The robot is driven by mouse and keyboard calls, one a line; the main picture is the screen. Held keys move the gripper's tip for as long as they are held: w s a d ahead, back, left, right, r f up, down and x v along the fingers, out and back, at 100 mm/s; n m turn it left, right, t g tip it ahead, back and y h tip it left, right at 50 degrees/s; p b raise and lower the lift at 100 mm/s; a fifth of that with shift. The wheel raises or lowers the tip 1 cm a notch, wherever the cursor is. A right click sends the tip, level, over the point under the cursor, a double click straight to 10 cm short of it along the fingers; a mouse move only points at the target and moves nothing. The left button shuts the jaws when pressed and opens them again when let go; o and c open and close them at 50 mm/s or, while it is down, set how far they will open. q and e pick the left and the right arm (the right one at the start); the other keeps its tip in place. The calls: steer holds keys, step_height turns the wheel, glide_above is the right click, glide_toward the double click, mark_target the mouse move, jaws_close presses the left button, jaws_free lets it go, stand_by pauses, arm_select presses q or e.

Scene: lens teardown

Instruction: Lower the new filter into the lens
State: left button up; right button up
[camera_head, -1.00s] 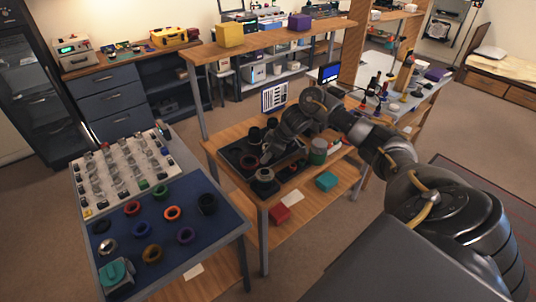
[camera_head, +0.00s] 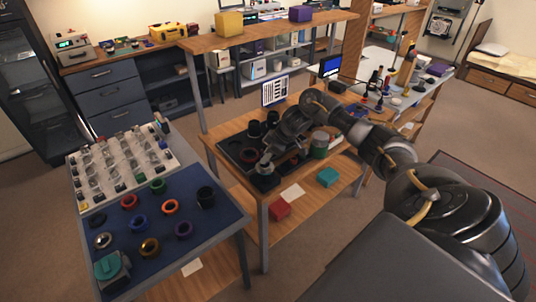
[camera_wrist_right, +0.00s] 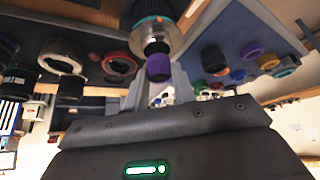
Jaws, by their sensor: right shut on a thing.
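My right gripper (camera_wrist_right: 155,90) is shut on a small purple ribbed piece, which looks like the new filter (camera_wrist_right: 158,66). In the wrist view the filter is right at the silver end of the lens (camera_wrist_right: 150,28), a dark barrel with a thin teal ring. I cannot tell whether the filter touches the lens or has entered it. In the head view my right gripper (camera_head: 266,162) is above the lens (camera_head: 263,183) at the near corner of the black tray (camera_head: 228,146), and it hides the filter. My left gripper is not in view.
Dark lens parts and a red ring (camera_wrist_right: 119,63) lie around the lens. At left, a blue mat (camera_head: 160,229) holds several coloured rings. Red (camera_head: 280,208) and teal (camera_head: 328,177) boxes are on the lower shelf.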

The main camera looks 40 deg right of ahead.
steer(key=shift+s+p, duration=0.1)
steer(key=shift+p, duration=0.45)
stand_by(0.6)
steer(key=shift+f+p, duration=0.45)
steer(key=shift+f, duration=0.4)
stand_by(1.8)
steer(key=o, duration=1)
steer(key=shift+d, duration=0.1)
steer(key=b+v, duration=0.2)
steer(key=v, duration=0.9)
